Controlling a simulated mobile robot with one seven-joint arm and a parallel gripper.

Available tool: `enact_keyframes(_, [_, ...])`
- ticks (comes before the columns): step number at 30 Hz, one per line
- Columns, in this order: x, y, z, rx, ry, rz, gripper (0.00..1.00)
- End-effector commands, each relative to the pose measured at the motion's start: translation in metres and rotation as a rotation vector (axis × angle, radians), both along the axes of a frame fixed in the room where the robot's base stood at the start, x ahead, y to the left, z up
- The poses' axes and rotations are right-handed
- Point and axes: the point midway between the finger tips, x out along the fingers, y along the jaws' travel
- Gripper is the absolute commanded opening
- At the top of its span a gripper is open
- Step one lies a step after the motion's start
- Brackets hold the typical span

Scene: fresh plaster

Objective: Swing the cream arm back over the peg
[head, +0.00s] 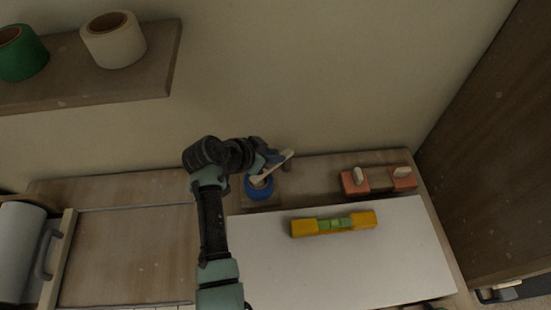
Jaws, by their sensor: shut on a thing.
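The cream arm (284,158) is a thin pale bar in the head view, slanting from above a blue round thing (260,191) up to the right. The blue thing sits on a small wooden base (262,206) at the back of the bench. My gripper (273,161) reaches in from the left and is shut on the cream arm near its middle; the fingertips are small and partly hidden. A short dark upright piece (287,167) stands by the arm's right end; I cannot tell whether it is the peg.
A yellow and green level (334,223) lies on a white board (400,250) in front. A shelf (150,85) with tape rolls hangs upper left. A grey roll (20,250) is lower left.

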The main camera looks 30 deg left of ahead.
Motion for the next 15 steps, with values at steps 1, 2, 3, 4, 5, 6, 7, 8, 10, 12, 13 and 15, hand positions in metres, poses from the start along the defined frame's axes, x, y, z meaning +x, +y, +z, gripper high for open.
enact_keyframes(1, [-0.0008, 0.0015, -0.002, 0.001, 0.004, -0.004, 0.0])
enact_keyframes(2, [-0.0009, 0.0014, -0.0019, 0.001, 0.004, -0.006, 0.0])
enact_keyframes(3, [-0.0009, 0.0014, -0.0018, 0.0, 0.005, -0.009, 0.0])
enact_keyframes(4, [-0.001, 0.0014, -0.0017, 0.0, 0.005, -0.011, 0.0])
enact_keyframes(5, [-0.0011, 0.0014, -0.0016, 0.0, 0.005, -0.011, 0.0])
enact_keyframes(6, [-0.0011, 0.0013, -0.0016, 0.0, 0.005, -0.013, 0.0])
enact_keyframes(7, [-0.0012, 0.0014, -0.0016, 0.0, 0.005, -0.013, 0.0])
enact_keyframes(8, [-0.0012, 0.0013, -0.0016, 0.0, 0.005, -0.013, 0.0])
enact_keyframes(10, [-0.0012, 0.0013, -0.0016, 0.001, 0.006, -0.013, 0.0])
enact_keyframes(12, [-0.0011, 0.0012, -0.0016, 0.001, 0.006, -0.013, 0.0])
enact_keyframes(13, [-0.0012, 0.0012, -0.0017, 0.001, 0.006, -0.013, 0.0])
enact_keyframes(15, [-0.0012, 0.0013, -0.0017, 0.001, 0.006, -0.013, 0.23])
